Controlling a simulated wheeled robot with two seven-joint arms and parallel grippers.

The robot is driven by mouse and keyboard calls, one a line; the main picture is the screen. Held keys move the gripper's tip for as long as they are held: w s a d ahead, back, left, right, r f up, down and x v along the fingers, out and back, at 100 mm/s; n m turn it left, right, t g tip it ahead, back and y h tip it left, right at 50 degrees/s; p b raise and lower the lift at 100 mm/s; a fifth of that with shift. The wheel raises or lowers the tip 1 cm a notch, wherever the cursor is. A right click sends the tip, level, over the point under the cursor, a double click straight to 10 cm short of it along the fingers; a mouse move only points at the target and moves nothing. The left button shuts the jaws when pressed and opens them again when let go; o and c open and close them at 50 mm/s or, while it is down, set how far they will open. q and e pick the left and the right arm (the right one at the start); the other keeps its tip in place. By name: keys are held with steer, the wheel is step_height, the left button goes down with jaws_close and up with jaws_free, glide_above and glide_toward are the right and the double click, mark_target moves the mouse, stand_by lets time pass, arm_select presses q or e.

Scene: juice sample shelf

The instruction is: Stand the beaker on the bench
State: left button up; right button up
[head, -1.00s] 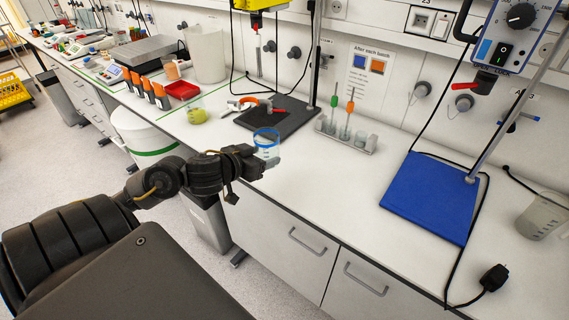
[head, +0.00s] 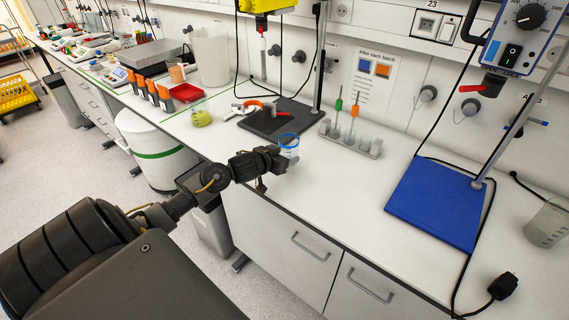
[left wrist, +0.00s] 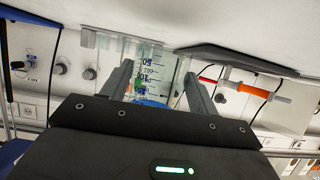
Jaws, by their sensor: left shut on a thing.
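The beaker (head: 288,146) is clear, with a blue rim and blue markings. My left gripper (head: 282,158) is shut on it, near the front edge of the white bench (head: 335,205). In the left wrist view the beaker (left wrist: 150,72) stands between the two fingers of my left gripper (left wrist: 160,88), with its printed scale facing the camera. That view is upside down, with the bench surface at the top. I cannot tell whether the beaker's base touches the bench. My right gripper is not in view.
A blue stand base (head: 436,203) lies to the right. A yellow-green item (head: 201,118) and red tray (head: 186,92) are left. Bench between rack and blue base is clear.

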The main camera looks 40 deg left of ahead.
arm_select(q)
steer(key=shift+w+f+p, duration=0.15)
steer(key=shift+f+p, duration=0.2)
steer(key=shift+f, duration=1.35)
steer(key=shift+f, duration=0.2)
steer(key=o, duration=1.5)
steer(key=shift+r, duration=0.1)
steer(key=shift+r, duration=0.15)
steer(key=v, duration=1.2)
steer(key=shift+b, duration=0.35)
